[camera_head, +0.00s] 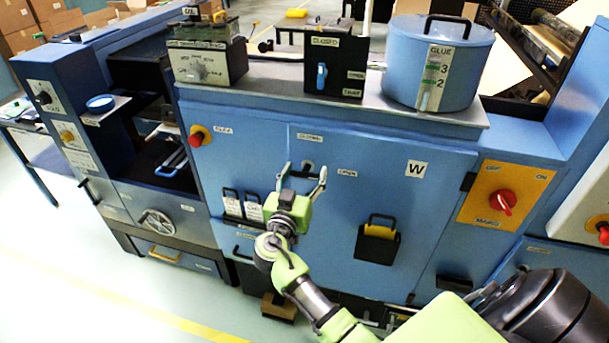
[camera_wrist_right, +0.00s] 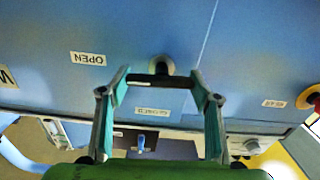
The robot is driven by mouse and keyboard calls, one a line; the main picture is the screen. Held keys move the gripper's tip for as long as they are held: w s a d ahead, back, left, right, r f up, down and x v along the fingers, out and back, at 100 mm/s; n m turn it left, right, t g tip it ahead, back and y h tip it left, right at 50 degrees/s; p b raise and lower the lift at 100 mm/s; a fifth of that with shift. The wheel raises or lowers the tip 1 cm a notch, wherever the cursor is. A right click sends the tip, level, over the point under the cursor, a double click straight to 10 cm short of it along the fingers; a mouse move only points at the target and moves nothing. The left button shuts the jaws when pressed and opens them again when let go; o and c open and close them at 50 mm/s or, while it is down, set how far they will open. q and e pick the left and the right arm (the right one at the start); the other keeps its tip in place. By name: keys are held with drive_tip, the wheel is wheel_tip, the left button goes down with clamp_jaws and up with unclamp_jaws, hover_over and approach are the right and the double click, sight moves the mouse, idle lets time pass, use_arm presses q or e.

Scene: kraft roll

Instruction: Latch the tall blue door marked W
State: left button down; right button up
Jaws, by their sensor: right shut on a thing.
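The tall blue door (camera_head: 390,200) carries a white W plate (camera_head: 416,169) and looks flush with the cabinet front. Its latch knob (camera_head: 307,165) is near the upper left corner, with a CLOSED label above and an OPEN label to its right. In the right wrist view the latch's black bar (camera_wrist_right: 160,80) lies crosswise, roughly in line with the OPEN label (camera_wrist_right: 88,58). My right gripper (camera_head: 304,172) has one finger at each end of this bar and is shut on it. My left gripper is not in view.
A black bin (camera_head: 378,246) with a yellow insert hangs on the door's lower part. A red rotary switch (camera_head: 503,202) on a yellow panel is to the right. A red button (camera_head: 197,138) is at the left. A blue glue pot (camera_head: 438,60) stands on the ledge above.

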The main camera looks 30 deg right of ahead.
drive_tip(key=shift+f+n+b, duration=0.1)
drive_tip(key=shift+n+b, duration=0.65)
drive_tip(key=shift+n, duration=0.35)
drive_tip(key=shift+w+n+b, duration=0.1)
drive_tip(key=shift+n+b, duration=0.35)
drive_tip(key=shift+n, duration=1.35)
drive_tip(key=n, duration=0.2)
drive_tip(key=shift+n+b, duration=0.3)
drive_tip(key=shift+b, duration=0.1)
drive_tip(key=n, duration=0.3)
drive_tip(key=shift+w+a+r+n, duration=0.1)
drive_tip(key=shift+r+n, duration=0.1)
drive_tip(key=shift+n, duration=0.1)
drive_tip(key=shift+w+f+n+p, duration=0.1)
drive_tip(key=shift+n+p, duration=0.8)
drive_tip(key=shift+n, duration=1.7)
